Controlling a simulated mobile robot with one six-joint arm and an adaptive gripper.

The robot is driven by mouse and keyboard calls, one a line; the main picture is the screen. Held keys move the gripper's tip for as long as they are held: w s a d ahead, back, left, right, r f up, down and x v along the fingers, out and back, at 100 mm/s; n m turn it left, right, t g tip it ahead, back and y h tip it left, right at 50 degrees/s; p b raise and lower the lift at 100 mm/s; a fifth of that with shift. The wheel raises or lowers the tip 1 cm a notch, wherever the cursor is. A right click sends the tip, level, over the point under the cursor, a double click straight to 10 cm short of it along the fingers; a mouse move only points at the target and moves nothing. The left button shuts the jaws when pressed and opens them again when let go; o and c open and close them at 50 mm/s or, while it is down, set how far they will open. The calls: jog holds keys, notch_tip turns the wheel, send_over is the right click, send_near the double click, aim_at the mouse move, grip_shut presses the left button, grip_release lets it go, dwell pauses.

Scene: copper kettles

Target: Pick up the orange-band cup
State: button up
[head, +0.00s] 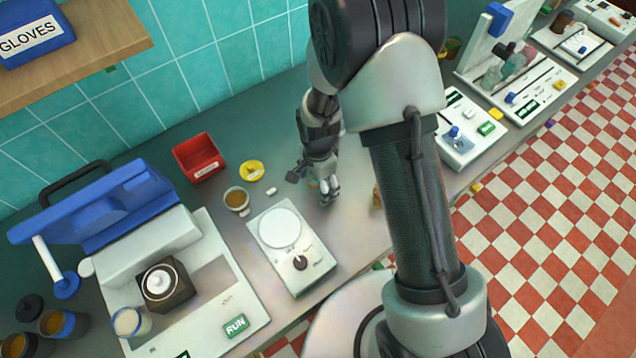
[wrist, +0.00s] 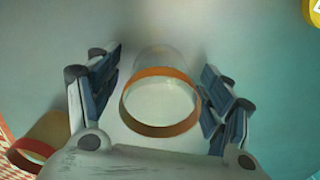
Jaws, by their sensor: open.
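The orange-band cup (wrist: 158,129) is clear with an orange ring around its rim. In the wrist view it stands between the two blue-padded fingers of my gripper (wrist: 161,82). The fingers are open, with a visible gap on each side of the cup. In the head view my gripper (head: 322,190) is low over the grey counter, right of the yellow lid-like disc. There the cup is mostly hidden by the fingers.
A second cup with a red band (wrist: 32,150) is at lower left in the wrist view, outside the left finger. A scale (head: 291,252), a red bin (head: 199,157), a small amber-filled cup (head: 237,200) and a yellow disc (head: 251,171) are left of my gripper.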

jog(key=shift+r, duration=0.1)
jog(key=c, duration=1.2)
